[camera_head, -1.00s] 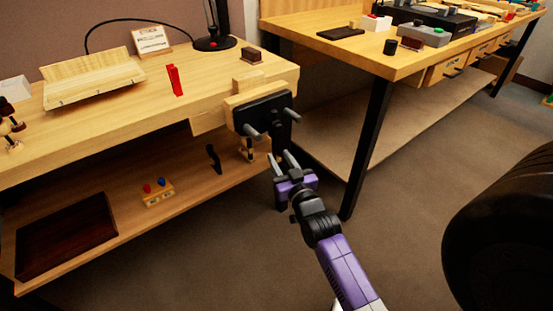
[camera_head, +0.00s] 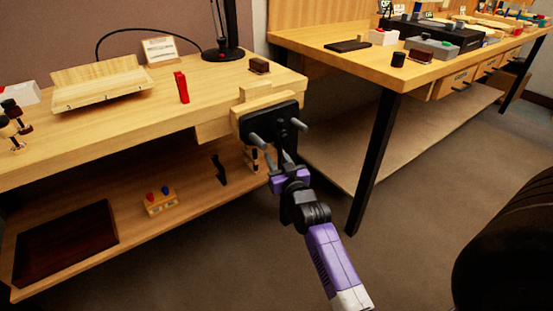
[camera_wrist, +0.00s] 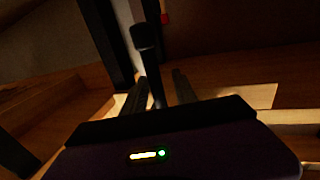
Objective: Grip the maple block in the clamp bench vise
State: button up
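The bench vise (camera_head: 268,123) is at the right front corner of the left bench, with a black front plate, two grey rods and a light wooden jaw. A small pale block that looks like the maple block (camera_head: 254,90) stands up at the vise's jaws; whether both jaws touch it is unclear. My gripper (camera_head: 277,160) is just below and in front of the plate. In the wrist view, a dark rod with a knob, seemingly the vise handle (camera_wrist: 147,55), stands between the fingers of my gripper (camera_wrist: 158,92). The fingers are apart; contact with the rod is unclear.
On the left bench are a red clamp-like piece (camera_head: 182,87), a dark brown block (camera_head: 259,66), a wooden rack (camera_head: 100,88) and a lamp (camera_head: 223,53). The lower shelf holds a dark board (camera_head: 66,247). A second bench (camera_head: 400,74) stands to the right, its black leg (camera_head: 373,165) near my arm.

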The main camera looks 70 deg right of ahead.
jog(key=shift+c, duration=0.4)
grip_shut()
dwell(0.9)
